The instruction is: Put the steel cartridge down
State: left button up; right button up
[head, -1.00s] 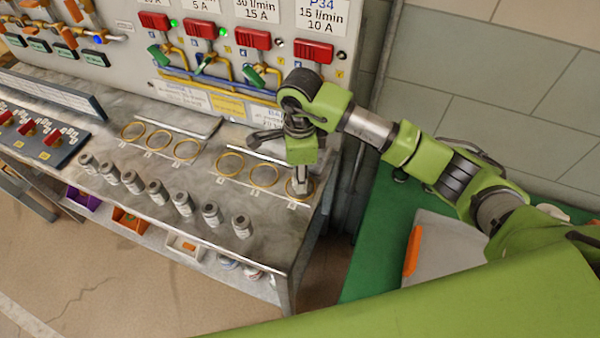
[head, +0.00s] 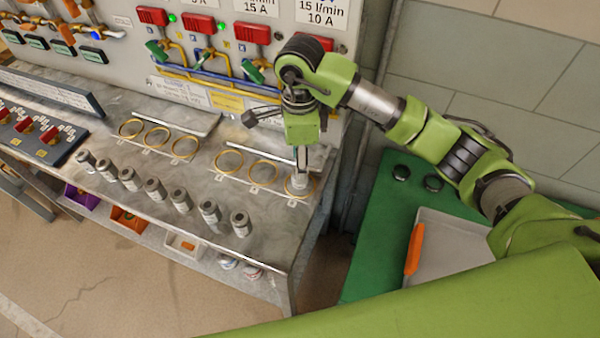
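A steel cartridge (head: 299,183) stands upright at the rightmost brass ring (head: 287,188) on the steel bench (head: 215,187). It appears to be inside the ring. My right gripper (head: 302,168) points down just above it, with its narrow fingers seen nearly edge-on at the cartridge's top. I cannot tell whether the fingers touch it or how far apart they are. Several similar cartridges (head: 153,189) stand in a row along the front of the bench. My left gripper is not in view.
More brass rings (head: 262,172) lie flat and empty on the bench.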

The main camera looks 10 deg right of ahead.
notch_tip(320, 180, up, 7)
jog(key=b, duration=0.1)
jog(key=shift+r, duration=0.2)
dwell(0.5)
